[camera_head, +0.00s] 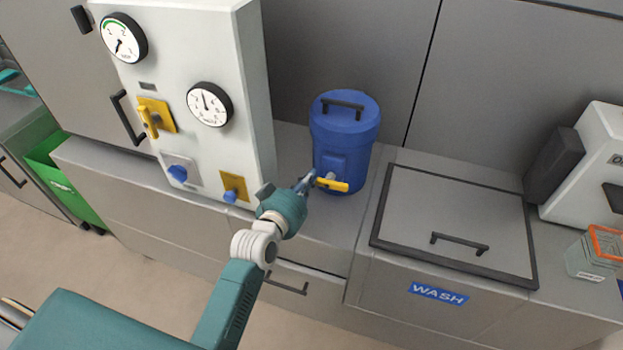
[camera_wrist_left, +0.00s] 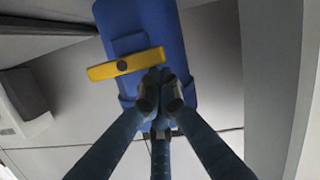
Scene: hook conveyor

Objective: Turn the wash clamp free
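A yellow lever (camera_head: 331,185) sits on the front of a blue lidded drum (camera_head: 345,122), low down; I take it to be the clamp. In the left wrist view the lever (camera_wrist_left: 126,64) lies nearly crosswise, slightly tilted, on the drum (camera_wrist_left: 155,22). My left gripper (camera_head: 308,178) is just left of the lever in the head view. In the wrist view its fingertips (camera_wrist_left: 161,92) are drawn together beside the lever's right end, with nothing seen between them. Whether they touch the lever or drum cannot be told. My right gripper is not in view.
A white panel (camera_head: 185,55) with gauges, yellow and blue knobs stands left of the drum. Right of it is a grey lidded bin with a WASH label (camera_head: 438,293). A clear container with an orange rim (camera_head: 606,243) stands farther right. Grey cabinet walls close the back.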

